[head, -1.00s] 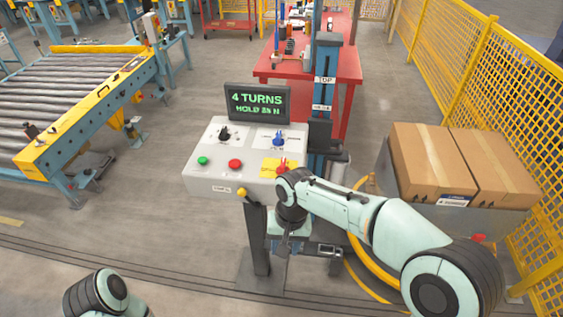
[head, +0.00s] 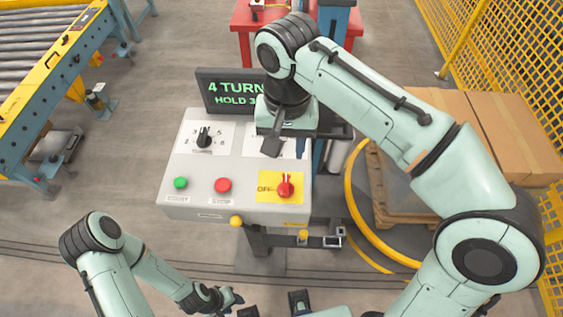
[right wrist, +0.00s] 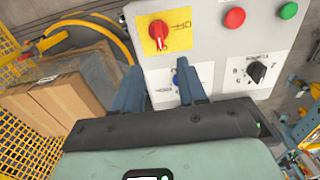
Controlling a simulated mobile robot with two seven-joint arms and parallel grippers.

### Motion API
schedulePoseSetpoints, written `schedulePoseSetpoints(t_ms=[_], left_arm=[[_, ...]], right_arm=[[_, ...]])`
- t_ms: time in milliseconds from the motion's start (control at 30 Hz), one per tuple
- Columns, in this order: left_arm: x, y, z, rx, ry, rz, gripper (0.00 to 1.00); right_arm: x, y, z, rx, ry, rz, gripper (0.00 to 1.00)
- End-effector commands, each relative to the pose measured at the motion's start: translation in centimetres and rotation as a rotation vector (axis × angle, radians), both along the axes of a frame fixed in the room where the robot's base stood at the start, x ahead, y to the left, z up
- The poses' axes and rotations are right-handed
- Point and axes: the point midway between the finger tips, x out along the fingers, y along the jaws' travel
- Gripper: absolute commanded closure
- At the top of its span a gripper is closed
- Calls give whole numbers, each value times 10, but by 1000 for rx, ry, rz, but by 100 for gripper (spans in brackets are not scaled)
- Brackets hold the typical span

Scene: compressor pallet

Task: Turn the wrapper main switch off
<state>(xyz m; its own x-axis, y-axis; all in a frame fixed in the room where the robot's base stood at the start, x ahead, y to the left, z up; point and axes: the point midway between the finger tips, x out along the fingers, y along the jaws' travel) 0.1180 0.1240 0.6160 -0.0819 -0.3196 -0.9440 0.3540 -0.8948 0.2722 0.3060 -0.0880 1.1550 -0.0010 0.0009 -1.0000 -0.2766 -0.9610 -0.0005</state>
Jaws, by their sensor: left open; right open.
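The main switch, a red rotary handle (head: 285,186), sits on a yellow plate at the lower right of the grey control panel (head: 200,211). Its handle stands upright in the head view; the word OFF is printed to its left. The switch also shows in the right wrist view (right wrist: 158,32). My right gripper (head: 272,142) is open and empty above the panel's upper right, apart from the switch. My left gripper (head: 273,306) is open at the bottom edge, partly cut off.
The panel also has a black selector knob (head: 204,138), a green button (head: 180,183) and a red button (head: 222,185). A display (head: 226,92) stands behind it, partly covered by my right arm. Cartons (head: 456,120) and a yellow fence (head: 510,60) are on the right.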

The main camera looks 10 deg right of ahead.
Motion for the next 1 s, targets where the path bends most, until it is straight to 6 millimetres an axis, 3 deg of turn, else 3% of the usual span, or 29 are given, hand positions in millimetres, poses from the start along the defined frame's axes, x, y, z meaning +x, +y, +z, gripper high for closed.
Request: schedulePoseSetpoints(t_ms=[400,600,800,1000], left_arm=[[-14,0,-26,0,17,1,57],[-17,0,-32,0,19,0,57],[-18,0,-34,0,20,1,57],[-17,0,-34,0,20,1,57]], right_arm=[[-2,-1,-83,-3,6,0,58],[-1,-1,-114,-3,4,0,58],[0,-1,-128,-1,1,0,58],[0,0,-130,-1,1,0,58]])
